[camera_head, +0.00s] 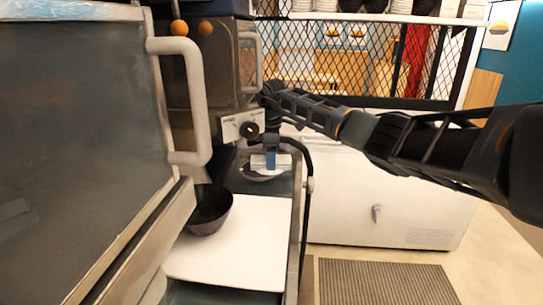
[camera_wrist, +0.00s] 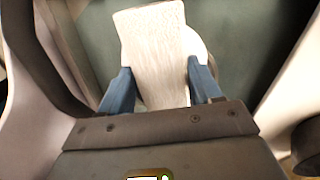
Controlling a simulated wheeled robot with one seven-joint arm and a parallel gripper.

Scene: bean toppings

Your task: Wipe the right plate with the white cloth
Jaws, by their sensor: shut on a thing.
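My gripper (camera_head: 270,157), with blue fingers, is at the far end of the narrow counter in the head view. In the wrist view, my gripper (camera_wrist: 158,68) is shut on the white cloth (camera_wrist: 155,32), which hangs out beyond the fingertips. The cloth is small and hard to make out in the head view. A pale round plate (camera_wrist: 194,45) lies under the cloth, its rim showing at the sides. The plate (camera_head: 265,177) also shows just below my gripper in the head view. Whether the cloth touches the plate is unclear.
A white board (camera_head: 240,255) lies on the counter nearer to me, with a black bowl (camera_head: 209,212) at its left. A large grey appliance with a thick handle (camera_head: 190,100) stands close at the left. A dark curved rail (camera_head: 307,200) edges the counter's right side.

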